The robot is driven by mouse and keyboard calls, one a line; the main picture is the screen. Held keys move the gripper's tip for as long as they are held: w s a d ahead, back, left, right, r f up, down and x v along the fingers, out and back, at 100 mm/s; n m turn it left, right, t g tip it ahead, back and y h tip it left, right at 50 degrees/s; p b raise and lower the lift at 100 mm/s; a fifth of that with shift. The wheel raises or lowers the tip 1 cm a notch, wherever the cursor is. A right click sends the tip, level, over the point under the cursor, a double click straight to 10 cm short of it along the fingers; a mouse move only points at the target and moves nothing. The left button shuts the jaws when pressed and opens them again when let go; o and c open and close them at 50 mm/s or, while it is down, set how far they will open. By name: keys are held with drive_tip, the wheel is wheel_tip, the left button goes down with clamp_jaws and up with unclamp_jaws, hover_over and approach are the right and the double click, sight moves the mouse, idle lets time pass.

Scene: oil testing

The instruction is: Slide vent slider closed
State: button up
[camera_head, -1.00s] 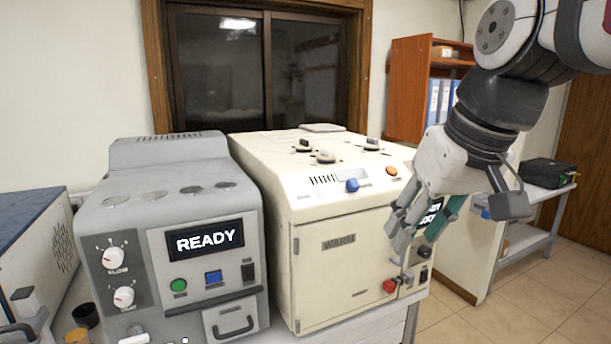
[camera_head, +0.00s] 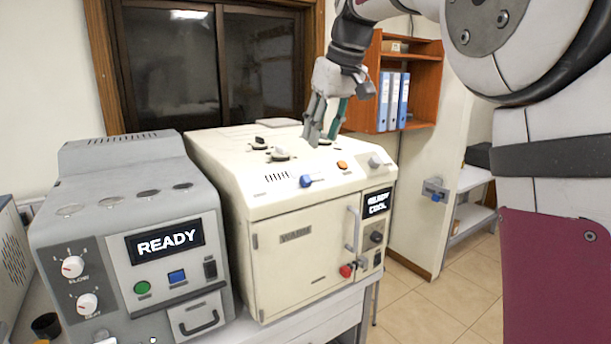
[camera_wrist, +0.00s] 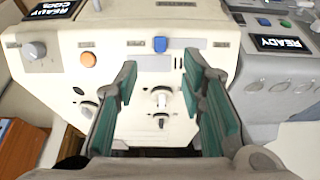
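My gripper (camera_head: 322,140) is above the machine's top, pointing down, behind the blue knob in the head view. In the wrist view my gripper (camera_wrist: 160,78) has its two green-padded fingers spread, with nothing held between them.
Other knobs (camera_head: 280,154) stand on the machine's top near my gripper. An orange button (camera_head: 342,165) and a grey knob (camera_head: 375,161) sit right of the blue knob. A grey machine (camera_head: 140,230) stands close on the left. A shelf (camera_head: 365,90) with binders is behind right.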

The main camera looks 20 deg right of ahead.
sight(309, 181)
drive_tip(key=p+x, duration=0.2)
drive_tip(key=x, duration=1)
drive_tip(key=shift+f, duration=0.15)
clamp_jaws()
